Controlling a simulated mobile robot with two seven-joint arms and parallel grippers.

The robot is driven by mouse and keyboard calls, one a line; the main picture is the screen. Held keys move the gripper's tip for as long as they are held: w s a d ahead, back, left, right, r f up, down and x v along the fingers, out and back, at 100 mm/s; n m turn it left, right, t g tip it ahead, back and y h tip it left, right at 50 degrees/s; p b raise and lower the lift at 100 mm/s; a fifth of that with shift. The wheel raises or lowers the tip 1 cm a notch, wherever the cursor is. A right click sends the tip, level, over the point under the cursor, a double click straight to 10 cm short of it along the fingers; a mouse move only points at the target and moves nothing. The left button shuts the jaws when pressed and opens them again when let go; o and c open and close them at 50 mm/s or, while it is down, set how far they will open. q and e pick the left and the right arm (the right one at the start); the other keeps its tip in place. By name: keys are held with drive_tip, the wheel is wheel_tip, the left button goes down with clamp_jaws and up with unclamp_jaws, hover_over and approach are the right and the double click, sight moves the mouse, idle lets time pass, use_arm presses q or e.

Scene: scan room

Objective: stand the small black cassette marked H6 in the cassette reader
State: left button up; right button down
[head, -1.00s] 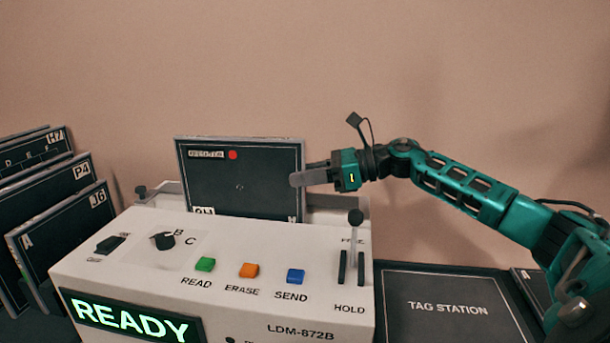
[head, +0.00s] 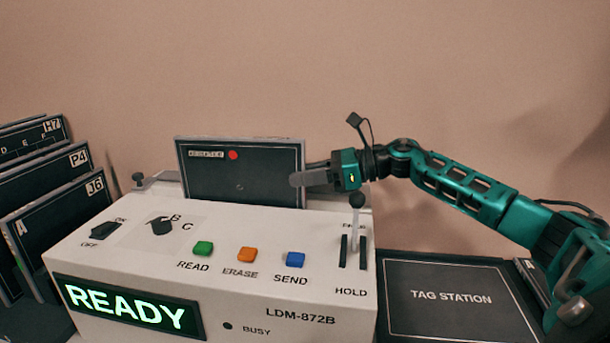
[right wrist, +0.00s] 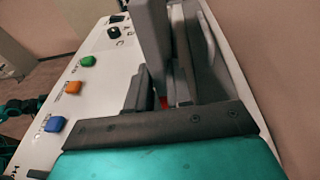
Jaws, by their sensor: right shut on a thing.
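A small black cassette (head: 245,185) with a light rim and a red dot stands upright at the back of the white cassette reader (head: 130,238). Its label is too small to read, and I cannot make out an H6 mark. My right gripper (head: 297,179) is shut on its right edge. The cassette's lower part is hidden behind the reader's top, so I cannot tell whether it rests on the bottom of the slot. In the right wrist view, my gripper fingers (right wrist: 165,60) are over the reader's rear recess.
The reader has a green READ button (head: 203,248), an orange ERASE button (head: 247,254), a blue SEND button (head: 295,260) and a lever (head: 356,201) near my gripper. Larger cassettes, including J6 (head: 60,225), stand at left. A TAG STATION pad (head: 450,297) lies at right.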

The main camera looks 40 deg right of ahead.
sight(305, 189)
drive_tip(key=shift+f+b, duration=1.4)
drive_tip(key=shift+f, duration=0.15)
